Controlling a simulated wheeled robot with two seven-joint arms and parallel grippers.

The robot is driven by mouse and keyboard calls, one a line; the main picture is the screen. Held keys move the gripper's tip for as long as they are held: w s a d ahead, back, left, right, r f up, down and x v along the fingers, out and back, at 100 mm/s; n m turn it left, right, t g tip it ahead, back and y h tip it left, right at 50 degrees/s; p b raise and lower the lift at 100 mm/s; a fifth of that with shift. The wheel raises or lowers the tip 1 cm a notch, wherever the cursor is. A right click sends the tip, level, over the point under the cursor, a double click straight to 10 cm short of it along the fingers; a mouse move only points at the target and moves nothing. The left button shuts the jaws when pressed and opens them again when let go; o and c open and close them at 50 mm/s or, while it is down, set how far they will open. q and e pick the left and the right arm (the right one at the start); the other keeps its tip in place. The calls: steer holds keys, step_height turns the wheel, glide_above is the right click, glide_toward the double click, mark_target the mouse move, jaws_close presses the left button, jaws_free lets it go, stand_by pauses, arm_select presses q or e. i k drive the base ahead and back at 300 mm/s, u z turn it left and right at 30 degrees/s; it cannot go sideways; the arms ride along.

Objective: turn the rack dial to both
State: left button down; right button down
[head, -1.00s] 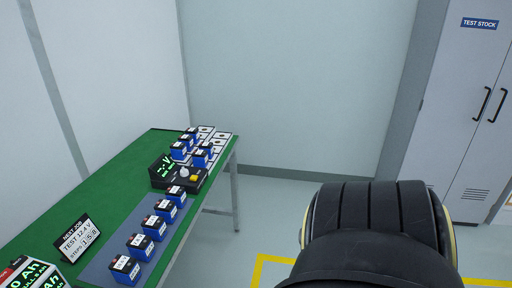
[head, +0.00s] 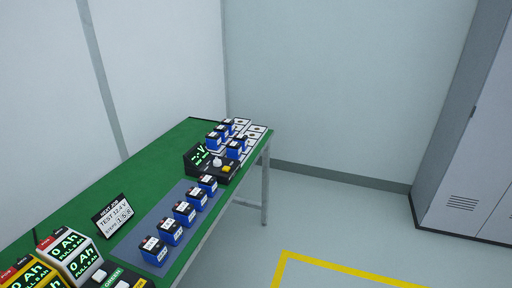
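At the bottom left of the head view, a dark control box (head: 122,284) is cut off by the frame edge. It has a whitish knob (head: 99,274) and a label that seems to read GREEN. The knob's setting is too small to read. Beside it stand a white-framed unit (head: 72,257) and a yellow-framed unit (head: 28,275), both with displays reading 0 Ah. Farther back, a black tester (head: 196,159) has a display, a white knob (head: 217,162) and a yellow button. Neither gripper is in view.
The green table (head: 120,185) runs from bottom left to the middle. Several blue batteries (head: 184,213) stand in a row on a grey mat (head: 130,246), with more at the far end. A sign (head: 114,215) reads TEST 12.4 V. Open floor (head: 330,220) with yellow tape lies right; a cabinet (head: 470,150) stands beyond.

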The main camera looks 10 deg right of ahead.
mark_target(217, 162)
steer(key=z, duration=0.55)
steer(key=k, duration=1.3)
steer(key=z, duration=0.65)
steer(key=i, duration=1.55)
steer(key=u, duration=1.35)
steer(key=i, duration=1.1)
steer(key=u, duration=1.2)
